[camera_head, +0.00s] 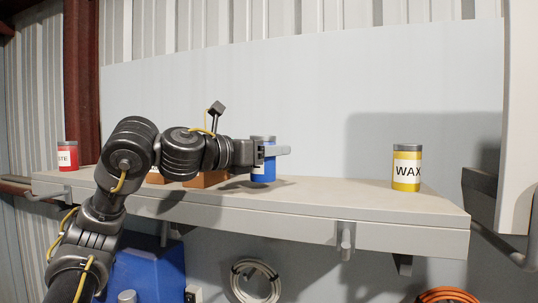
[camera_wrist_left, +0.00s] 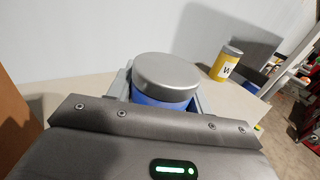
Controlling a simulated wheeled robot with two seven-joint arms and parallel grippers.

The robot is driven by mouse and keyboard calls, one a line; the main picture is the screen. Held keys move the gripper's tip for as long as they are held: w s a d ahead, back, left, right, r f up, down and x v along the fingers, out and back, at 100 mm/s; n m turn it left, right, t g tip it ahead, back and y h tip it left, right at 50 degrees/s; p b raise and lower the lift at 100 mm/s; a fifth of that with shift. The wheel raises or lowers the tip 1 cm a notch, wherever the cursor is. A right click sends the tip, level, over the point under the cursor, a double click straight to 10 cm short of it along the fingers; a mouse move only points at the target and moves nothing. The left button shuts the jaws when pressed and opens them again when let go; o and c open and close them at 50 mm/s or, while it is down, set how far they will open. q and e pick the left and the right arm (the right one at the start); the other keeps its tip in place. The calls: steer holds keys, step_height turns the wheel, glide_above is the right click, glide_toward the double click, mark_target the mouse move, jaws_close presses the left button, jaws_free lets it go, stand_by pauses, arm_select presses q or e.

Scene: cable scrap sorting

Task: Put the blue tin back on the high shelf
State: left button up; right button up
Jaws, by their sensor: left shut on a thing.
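The blue tin (camera_head: 263,173) with a grey lid is over the high shelf (camera_head: 330,202), upright, near the middle of its length. My left gripper (camera_head: 272,152) is shut on the tin's upper part, reaching in from the left. A dark shadow lies just under the tin; I cannot tell whether its base touches the shelf top or hangs slightly above. In the left wrist view the tin's grey lid (camera_wrist_left: 167,70) shows between the fingers, with a strip of blue below it. My right gripper is not in view.
A yellow WAX tin (camera_head: 406,170) stands towards the shelf's right end, and a red tin (camera_head: 67,156) at the left end. A brown box (camera_head: 205,180) sits behind my left arm. Shelf space between the blue and yellow tins is clear.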

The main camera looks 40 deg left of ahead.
arm_select(q)
steer(key=shift+a+f, duration=0.2)
steer(key=shift+f, duration=0.5)
steer(key=shift+d, duration=0.1)
steer(key=shift+d+f, duration=0.1)
steer(key=shift+f, duration=0.1)
steer(key=o, duration=1.2)
steer(key=shift+r, duration=0.15)
